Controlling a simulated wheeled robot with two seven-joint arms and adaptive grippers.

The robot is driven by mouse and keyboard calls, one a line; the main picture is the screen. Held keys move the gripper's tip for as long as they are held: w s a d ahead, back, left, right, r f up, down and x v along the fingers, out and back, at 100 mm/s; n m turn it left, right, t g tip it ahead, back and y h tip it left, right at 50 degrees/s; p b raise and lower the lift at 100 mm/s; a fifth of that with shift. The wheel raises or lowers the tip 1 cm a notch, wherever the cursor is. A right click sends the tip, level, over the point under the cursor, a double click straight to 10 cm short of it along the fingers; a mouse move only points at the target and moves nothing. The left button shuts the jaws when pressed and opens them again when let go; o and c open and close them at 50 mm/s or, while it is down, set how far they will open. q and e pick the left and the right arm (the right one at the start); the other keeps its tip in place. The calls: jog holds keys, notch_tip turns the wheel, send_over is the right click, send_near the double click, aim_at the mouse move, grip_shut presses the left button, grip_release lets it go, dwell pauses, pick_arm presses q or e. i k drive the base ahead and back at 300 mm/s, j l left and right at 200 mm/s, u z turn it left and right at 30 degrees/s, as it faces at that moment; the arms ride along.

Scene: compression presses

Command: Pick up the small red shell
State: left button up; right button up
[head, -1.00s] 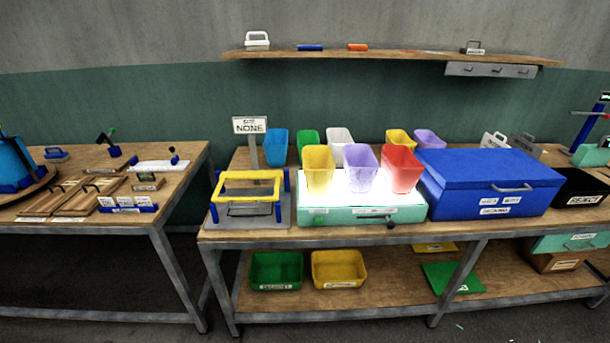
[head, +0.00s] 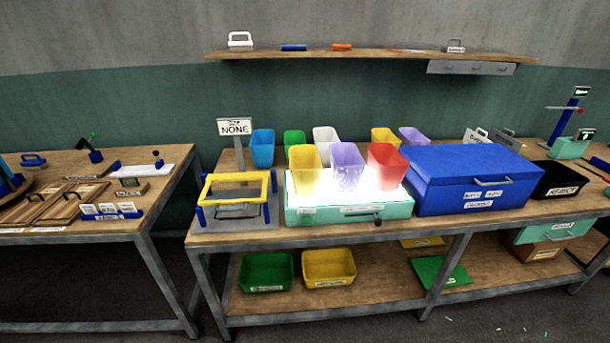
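A red translucent cup-shaped shell (head: 387,167) stands upright on the glowing top of a light box (head: 349,212), at its right end. A purple shell (head: 346,167) and a yellow shell (head: 304,170) stand to its left on the same box. I cannot tell from this view whether the red one is the small size. Neither of my grippers shows in the head view.
A closed blue case (head: 470,180) stands right of the light box. A yellow-framed press (head: 236,195) stands left of it. More shells, such as the blue one (head: 262,148), stand behind. A black reject bin (head: 559,180) is further right.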

aim_at(387, 170)
jog(key=l+z, duration=0.45)
jog(key=l, duration=0.15)
jog(key=l+z, duration=0.45)
jog(key=l, duration=0.2)
jog(key=i+l+z, duration=0.25)
jog(key=l+z, duration=0.2)
jog(key=l+u, duration=0.1)
jog(key=u, duration=1.3)
